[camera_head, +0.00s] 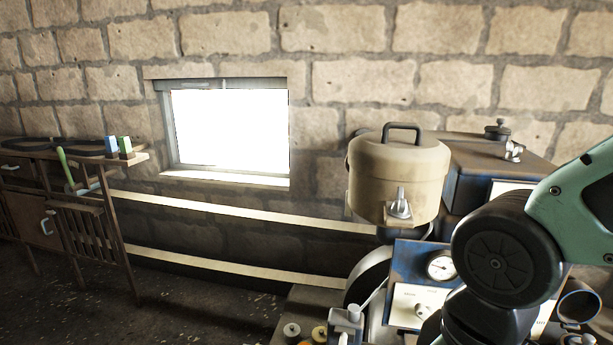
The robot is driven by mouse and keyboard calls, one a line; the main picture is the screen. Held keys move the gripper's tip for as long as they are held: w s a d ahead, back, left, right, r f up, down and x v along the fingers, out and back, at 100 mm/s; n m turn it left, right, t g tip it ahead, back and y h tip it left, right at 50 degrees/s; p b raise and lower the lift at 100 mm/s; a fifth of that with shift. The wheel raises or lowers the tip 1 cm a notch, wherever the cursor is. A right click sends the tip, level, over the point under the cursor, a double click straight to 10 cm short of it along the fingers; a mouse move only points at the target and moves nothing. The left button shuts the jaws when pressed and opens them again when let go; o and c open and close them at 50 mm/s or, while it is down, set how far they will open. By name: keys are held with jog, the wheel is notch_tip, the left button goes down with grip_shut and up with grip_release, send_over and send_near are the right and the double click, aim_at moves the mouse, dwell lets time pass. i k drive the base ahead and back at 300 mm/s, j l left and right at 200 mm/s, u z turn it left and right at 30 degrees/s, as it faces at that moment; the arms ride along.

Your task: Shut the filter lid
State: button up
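The filter is a beige round canister (385,190) mounted on the engine, right of the window. Its lid (395,152) is a broad beige cap with a dark bar handle (402,127) on top. The lid looks level on the canister, with no clear gap; I cannot tell whether it is fully shut. A metal latch (399,204) with an upright lever sits on the canister's front. My gripper is not in view; only my green and black arm shows at the right, in front of the engine and hiding part of it.
Below the canister are a blue panel with a round gauge (441,265) and a pale plate. Small caps and a grey fitting (346,322) lie at the bottom. A wooden bench (30,215) with tools stands at the left. The floor between is clear.

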aim_at(566, 294)
jog(key=k+l, duration=0.1)
jog(key=l, duration=1.8)
jog(key=z, duration=0.05)
